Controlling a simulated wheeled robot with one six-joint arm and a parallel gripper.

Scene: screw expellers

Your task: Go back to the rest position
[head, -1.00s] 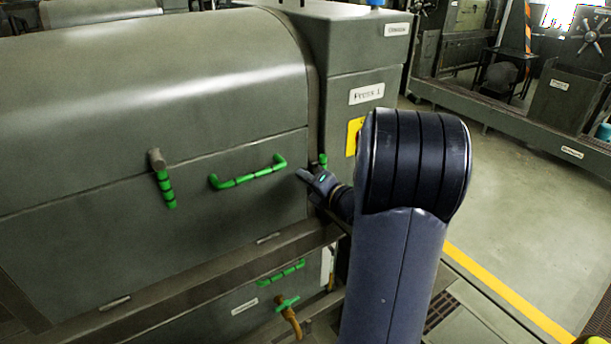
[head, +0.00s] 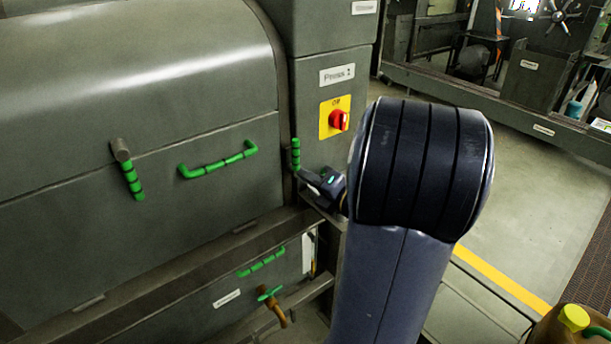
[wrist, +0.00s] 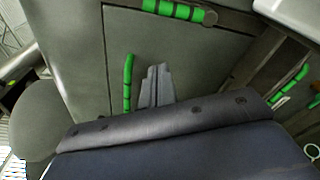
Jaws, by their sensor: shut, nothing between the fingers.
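My gripper (head: 303,174) is shut and empty. In the head view it is beside the lower end of a short upright green handle (head: 296,153) at the right edge of the press cover (head: 70,225). I cannot tell whether it touches anything. In the wrist view the gripper's closed fingers (wrist: 157,84) lie just right of a green handle (wrist: 128,83), in front of a grey panel. My dark arm covers the middle right of the head view.
A horizontal green handle (head: 218,160) and a green-gripped latch (head: 132,172) stick out from the cover. A red switch on a yellow plate (head: 338,119) is behind the arm's left side. A green-handled valve (head: 270,294) is below. Open floor (head: 510,190) lies right.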

